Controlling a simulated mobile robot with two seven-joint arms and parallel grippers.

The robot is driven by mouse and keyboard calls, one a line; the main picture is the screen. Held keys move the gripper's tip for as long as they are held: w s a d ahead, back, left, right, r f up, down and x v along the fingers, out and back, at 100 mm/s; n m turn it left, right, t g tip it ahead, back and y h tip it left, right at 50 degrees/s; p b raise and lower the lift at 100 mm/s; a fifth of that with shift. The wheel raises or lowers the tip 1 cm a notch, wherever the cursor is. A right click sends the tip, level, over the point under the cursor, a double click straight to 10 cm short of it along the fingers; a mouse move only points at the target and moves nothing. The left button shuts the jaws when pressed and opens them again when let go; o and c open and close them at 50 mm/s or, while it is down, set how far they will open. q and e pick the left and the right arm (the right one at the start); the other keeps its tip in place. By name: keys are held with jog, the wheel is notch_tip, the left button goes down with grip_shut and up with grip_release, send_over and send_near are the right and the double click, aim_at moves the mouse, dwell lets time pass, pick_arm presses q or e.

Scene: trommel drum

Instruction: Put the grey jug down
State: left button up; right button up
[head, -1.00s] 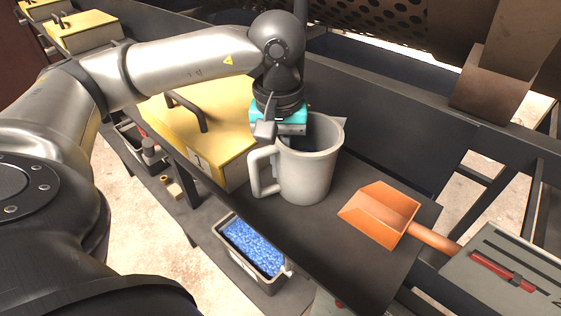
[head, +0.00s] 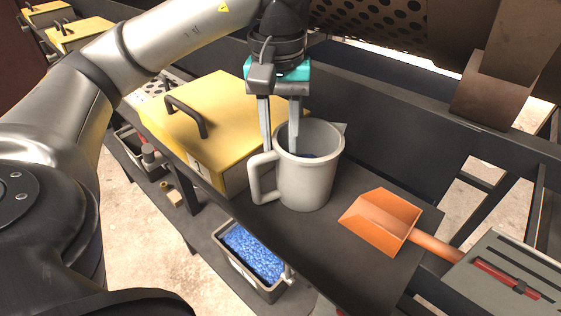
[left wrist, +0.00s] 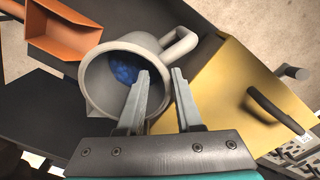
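The grey jug (head: 306,180) stands upright on the dark shelf (head: 360,250) in the head view, its handle toward the left. In the left wrist view the jug (left wrist: 97,85) shows its open mouth with something blue inside. The wrist view also shows the gripper (left wrist: 160,74) open, with a gap between the fingers. My right gripper is not in view.
A yellow box (head: 205,115) with a dark handle stands close left of the jug. An orange scoop (head: 385,222) lies to its right, beside a grey case (head: 500,275). A bin of blue pellets (head: 252,255) sits lower in front. A dark wall rises behind.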

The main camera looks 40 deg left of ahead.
pick_arm(q)
jog(key=shift+r+p, duration=0.7)
jog(key=shift+r, duration=1.8)
jog(key=shift+s, duration=0.1)
